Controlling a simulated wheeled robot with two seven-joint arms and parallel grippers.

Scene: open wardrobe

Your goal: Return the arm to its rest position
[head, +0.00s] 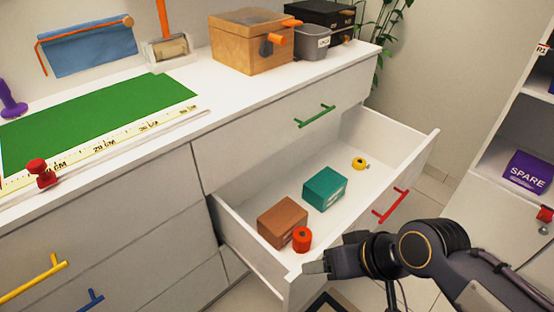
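My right arm comes in from the lower right, and its gripper (318,266) is at the near front corner of the open drawer (290,289). I see the fingers from the side, so their gap does not show, and I cannot tell whether they touch the drawer. My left gripper is not in view. The drawer has a red handle (390,206) and holds a brown box (282,221), a teal box (325,189), an orange-red round item (301,240) and a small yellow item (359,163).
The white counter carries a green mat (95,118), a ruler strip (100,150), a wooden box (250,42) and a grey bin (313,42). A shelf unit with a purple SPARE box (528,171) stands at the right. Some open floor lies between drawer and shelf.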

